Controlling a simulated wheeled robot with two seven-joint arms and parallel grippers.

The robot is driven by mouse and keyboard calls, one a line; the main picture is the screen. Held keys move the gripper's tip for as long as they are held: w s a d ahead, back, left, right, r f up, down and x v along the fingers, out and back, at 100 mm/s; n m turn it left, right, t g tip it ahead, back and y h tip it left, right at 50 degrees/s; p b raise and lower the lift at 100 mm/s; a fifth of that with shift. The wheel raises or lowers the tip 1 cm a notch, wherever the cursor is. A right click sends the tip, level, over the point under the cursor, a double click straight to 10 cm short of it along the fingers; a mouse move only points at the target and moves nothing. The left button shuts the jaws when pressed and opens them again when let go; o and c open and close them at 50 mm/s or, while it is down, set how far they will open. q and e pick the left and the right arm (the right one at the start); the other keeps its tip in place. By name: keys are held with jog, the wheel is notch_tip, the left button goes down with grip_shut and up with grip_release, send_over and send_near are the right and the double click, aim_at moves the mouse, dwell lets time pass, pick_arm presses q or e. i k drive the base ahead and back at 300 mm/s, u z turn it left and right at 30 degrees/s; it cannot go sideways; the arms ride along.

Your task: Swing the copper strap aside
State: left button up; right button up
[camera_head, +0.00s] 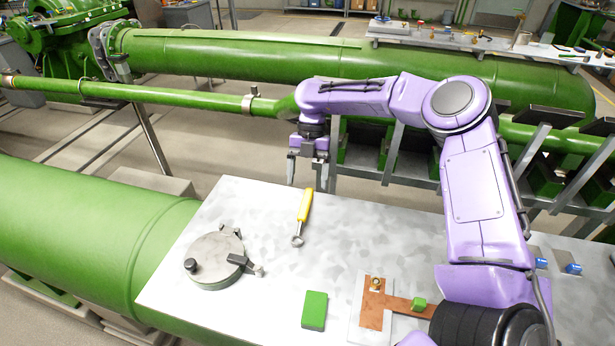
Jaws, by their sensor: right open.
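The copper strap (371,316) lies on a pale plate (357,318) at the front of the metal tabletop. It has a broad upright part and a narrower arm running right. A brass fastener (376,284) sits at its far end, and a small green block (418,304) is at the narrow arm. The strap's right end is hidden behind my purple right arm. My left gripper is not in view.
A round grey lidded piece (214,258) with a black knob and a clamp stands on the left of the tabletop (262,295). A loose green block (314,310) lies left of the strap. Small blue parts (573,268) are at right. Large green pipes (230,52) surround the table.

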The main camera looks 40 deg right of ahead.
aim_at(374, 304)
jog(key=k, duration=2)
